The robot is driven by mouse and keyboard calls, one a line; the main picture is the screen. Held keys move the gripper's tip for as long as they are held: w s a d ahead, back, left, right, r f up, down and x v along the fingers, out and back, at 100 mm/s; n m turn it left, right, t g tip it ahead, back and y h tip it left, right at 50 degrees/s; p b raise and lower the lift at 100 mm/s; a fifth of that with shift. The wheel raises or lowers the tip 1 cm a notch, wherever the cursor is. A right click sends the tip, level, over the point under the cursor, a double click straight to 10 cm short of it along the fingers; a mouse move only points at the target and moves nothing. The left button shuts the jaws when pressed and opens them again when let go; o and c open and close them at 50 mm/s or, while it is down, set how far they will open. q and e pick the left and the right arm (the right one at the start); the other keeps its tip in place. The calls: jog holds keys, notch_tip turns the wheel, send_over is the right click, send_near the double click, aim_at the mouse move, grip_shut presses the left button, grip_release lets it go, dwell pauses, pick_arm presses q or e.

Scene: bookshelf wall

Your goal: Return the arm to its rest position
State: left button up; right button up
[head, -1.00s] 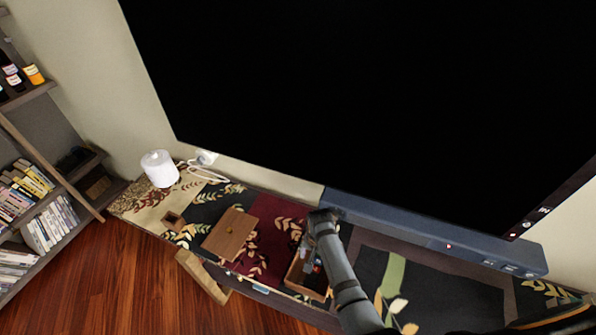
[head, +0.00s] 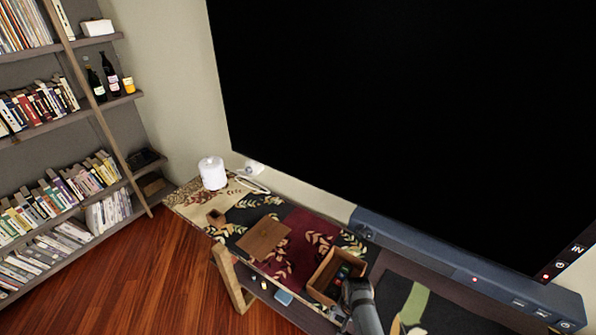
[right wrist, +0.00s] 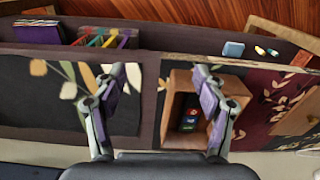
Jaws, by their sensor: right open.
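My right gripper (head: 357,290) is low in the head view, at the near right side of an open wooden box (head: 321,272). My left gripper is in neither view.
A patterned cloth covers the low bench under a large black screen (head: 400,120). A wooden lid (head: 263,238), a small wooden holder (head: 216,217) and a white cylinder (head: 212,172) stand left of the box. A long dark soundbar (head: 450,262) runs behind. Bookshelves (head: 60,150) are at left.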

jog(key=s+d+f+n+b, duration=0.25)
jog(key=s+f, duration=0.45)
jog(key=f, duration=0.4)
jog(key=s+d+f+n+b, duration=0.1)
jog(key=s+d+f+b, duration=0.25)
jog(key=s+f, duration=0.55)
pick_arm(q)
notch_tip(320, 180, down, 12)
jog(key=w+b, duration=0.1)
jog(key=b, duration=0.4)
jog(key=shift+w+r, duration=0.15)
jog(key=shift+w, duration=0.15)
pick_arm(e)
jog(key=s+d+f+n, duration=0.1)
jog(key=s+d+f, duration=0.2)
jog(key=s+f, duration=0.4)
jog(key=s+d+f+n+t, duration=0.1)
jog(key=s+d+f, duration=0.3)
jog(key=s, duration=0.5)
notch_tip(320, 180, down, 3)
jog(key=shift+r+n+h, duration=0.15)
jog(key=shift+n+h, duration=0.25)
jog(key=shift+n, duration=0.05)
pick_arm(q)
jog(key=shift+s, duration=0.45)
